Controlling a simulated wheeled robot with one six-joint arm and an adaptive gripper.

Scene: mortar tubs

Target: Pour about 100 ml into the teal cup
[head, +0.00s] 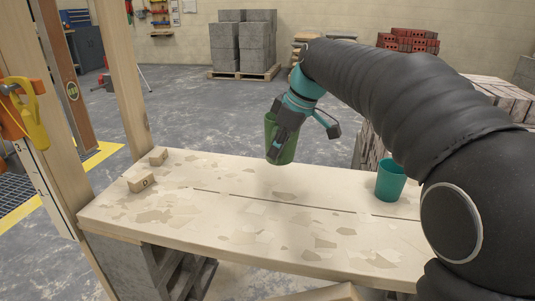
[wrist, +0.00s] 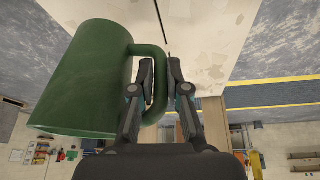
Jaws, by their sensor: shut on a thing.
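A green mug (head: 282,150) is held above the worktop in the head view. In the wrist view the green mug (wrist: 90,82) fills the left side, with its handle between my fingers. My gripper (head: 278,142) is shut on that handle; it also shows in the wrist view (wrist: 161,78). What the mug contains is hidden. The teal cup (head: 390,181) stands upright on the right part of the worktop, to the right of the mug and apart from it. The inside of the cup cannot be made out.
The pale, stained worktop (head: 240,210) is mostly clear. Two small wooden blocks (head: 141,181) lie at its left end. Wooden posts (head: 124,75) and a yellow tool (head: 33,115) stand left. Grey blocks on a pallet (head: 243,45) and red bricks (head: 408,40) are behind.

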